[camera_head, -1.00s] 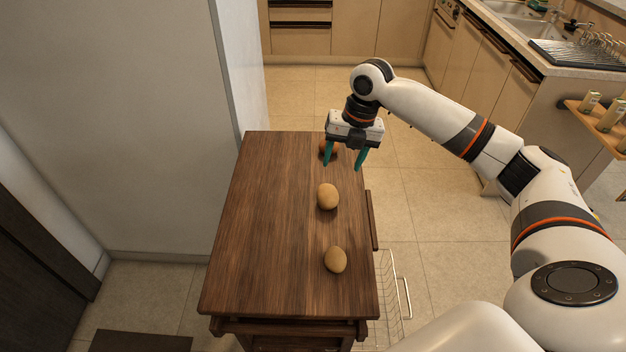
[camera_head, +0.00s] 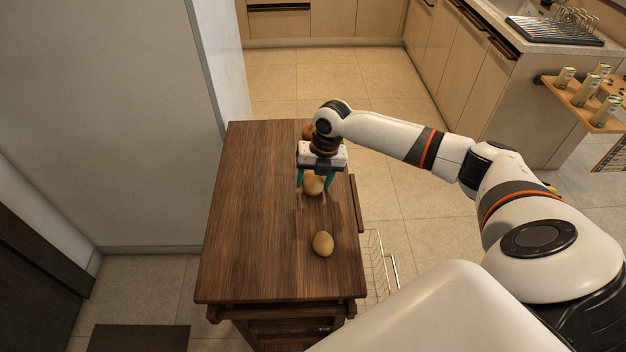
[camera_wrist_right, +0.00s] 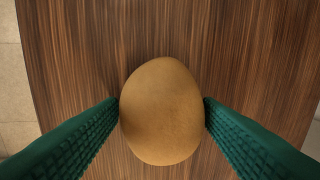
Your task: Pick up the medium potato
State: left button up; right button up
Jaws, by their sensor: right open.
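Three tan-brown potatoes lie in a row along the right side of the dark wooden table (camera_head: 250,215). The middle potato (camera_head: 313,186) is below my right gripper (camera_head: 314,200), which points down with its green fingers apart on either side of it. In the right wrist view this potato (camera_wrist_right: 161,118) fills the gap between the fingertips, which are close to its sides. The near potato (camera_head: 323,243) is in full view. The far potato (camera_head: 308,130) is mostly hidden behind my right wrist. I cannot tell from size which is the medium one. My left gripper is out of view.
The left half of the tabletop is clear. A grey wall (camera_head: 130,120) stands at the left. A wire basket (camera_head: 376,268) hangs at the table's right side. Kitchen cabinets (camera_head: 355,22) and a counter with a dish rack (camera_head: 555,30) are behind.

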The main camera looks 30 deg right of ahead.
jog(key=shift+f, duration=0.25)
jog(key=c, duration=0.8)
